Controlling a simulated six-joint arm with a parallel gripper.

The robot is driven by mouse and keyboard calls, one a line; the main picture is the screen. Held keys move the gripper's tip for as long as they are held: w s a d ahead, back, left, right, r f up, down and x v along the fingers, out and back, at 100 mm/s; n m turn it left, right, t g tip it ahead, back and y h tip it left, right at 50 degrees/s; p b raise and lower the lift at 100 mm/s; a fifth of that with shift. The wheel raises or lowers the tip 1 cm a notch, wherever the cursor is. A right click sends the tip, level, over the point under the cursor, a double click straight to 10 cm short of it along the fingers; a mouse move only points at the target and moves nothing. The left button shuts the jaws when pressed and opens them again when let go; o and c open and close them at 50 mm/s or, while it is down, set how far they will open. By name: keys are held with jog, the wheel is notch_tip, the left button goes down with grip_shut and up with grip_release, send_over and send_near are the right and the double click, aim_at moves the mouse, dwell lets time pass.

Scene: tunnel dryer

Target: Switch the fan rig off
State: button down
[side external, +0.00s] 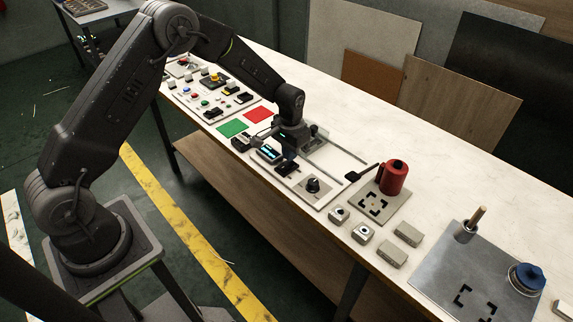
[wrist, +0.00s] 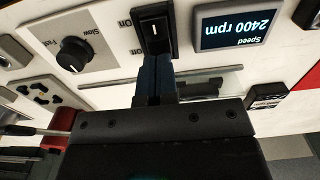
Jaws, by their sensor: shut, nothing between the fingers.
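The fan rig's control panel (side external: 293,181) lies on the white bench. In the wrist view, upside down, its speed display (wrist: 232,28) is lit and reads 2400 rpm. A black rocker switch (wrist: 153,30) with a white line mark sits beside it. A round black knob (wrist: 72,54) has Slow and Fast labels; the switch (side external: 287,168) and knob (side external: 313,185) also show in the side view. My gripper (wrist: 154,66) is shut and empty, its fingertips overlapping the switch's near edge in the wrist view. I cannot tell whether they touch it.
Green (side external: 232,128) and red (side external: 258,114) squares lie behind the panel, near another panel with several buttons (side external: 205,102). A red canister (side external: 393,178) stands to the right, past the knob.

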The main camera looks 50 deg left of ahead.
jog(key=shift+f, duration=0.85)
dwell(0.4)
jog(key=shift+r, duration=3.55)
jog(key=shift+r, duration=0.2)
jog(key=s+d+r+t, duration=0.1)
jog(key=s+r, duration=0.5)
jog(key=r, duration=0.3)
jog(key=s+d+r+t, duration=0.1)
jog(key=s+r+t, duration=0.1)
jog(key=s+r, duration=0.6)
jog(key=s+d+r+t, duration=0.1)
jog(key=s+r, duration=0.3)
jog(key=s, duration=1.1)
jog(key=shift+d+r+t, duration=0.2)
jog(key=shift+r+t, duration=0.1)
jog(key=shift+t, duration=0.5)
